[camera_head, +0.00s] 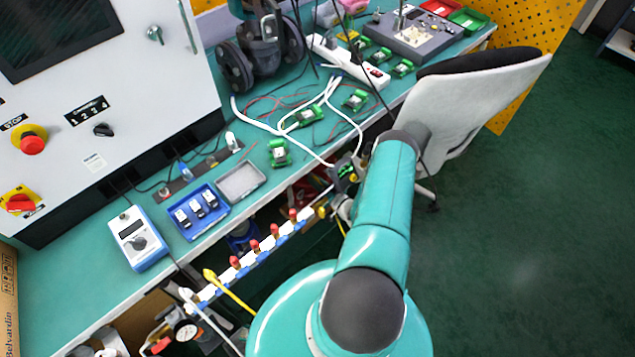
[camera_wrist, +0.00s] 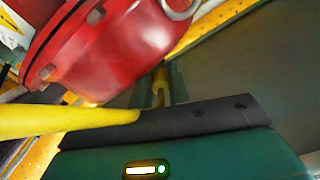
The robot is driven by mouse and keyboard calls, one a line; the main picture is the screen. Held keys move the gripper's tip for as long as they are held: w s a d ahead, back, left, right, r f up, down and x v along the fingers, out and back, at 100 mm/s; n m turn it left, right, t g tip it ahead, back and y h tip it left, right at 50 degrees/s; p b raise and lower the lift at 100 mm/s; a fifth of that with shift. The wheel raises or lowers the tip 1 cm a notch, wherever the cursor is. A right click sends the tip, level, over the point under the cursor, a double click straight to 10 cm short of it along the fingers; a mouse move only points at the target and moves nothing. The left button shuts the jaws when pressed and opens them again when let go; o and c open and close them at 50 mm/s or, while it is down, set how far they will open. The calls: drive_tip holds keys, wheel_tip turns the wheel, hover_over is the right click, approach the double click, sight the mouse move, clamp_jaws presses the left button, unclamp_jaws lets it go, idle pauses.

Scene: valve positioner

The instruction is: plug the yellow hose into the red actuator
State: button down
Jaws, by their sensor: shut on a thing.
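The red actuator (camera_wrist: 115,45) fills the upper left of the wrist view as a large round body with a bolted flange. My gripper (camera_wrist: 160,82) is shut on a small yellow piece, which I take to be the end of the yellow hose. A thick yellow length of the hose (camera_wrist: 60,121) crosses the left side of that view. The held end is close to the actuator's lower right edge; I cannot tell whether they touch. The actuator's port is not visible. In the head view my arm reaches to the bench edge, and the gripper is mostly hidden there.
A blue-and-white manifold (camera_head: 265,255) with red caps and a yellow fitting (camera_head: 209,275) runs along the bench front. The green bench (camera_head: 75,300) carries a blue tray (camera_head: 185,225), a handheld meter (camera_head: 138,238), circuit boards and cables. A white chair (camera_head: 470,100) stands at the right.

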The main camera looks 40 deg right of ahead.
drive_tip(key=shift+w+a+r, duration=0.1)
drive_tip(key=shift+w+r, duration=0.05)
drive_tip(key=shift+w, duration=0.35)
drive_tip(key=c, duration=1.4)
unclamp_jaws()
drive_tip(key=shift+w, duration=0.15)
drive_tip(key=shift+o, duration=0.6)
drive_tip(key=shift+s, duration=0.55)
drive_tip(key=s, duration=1.3)
drive_tip(key=shift+s+d, duration=0.25)
drive_tip(key=shift+s, duration=0.15)
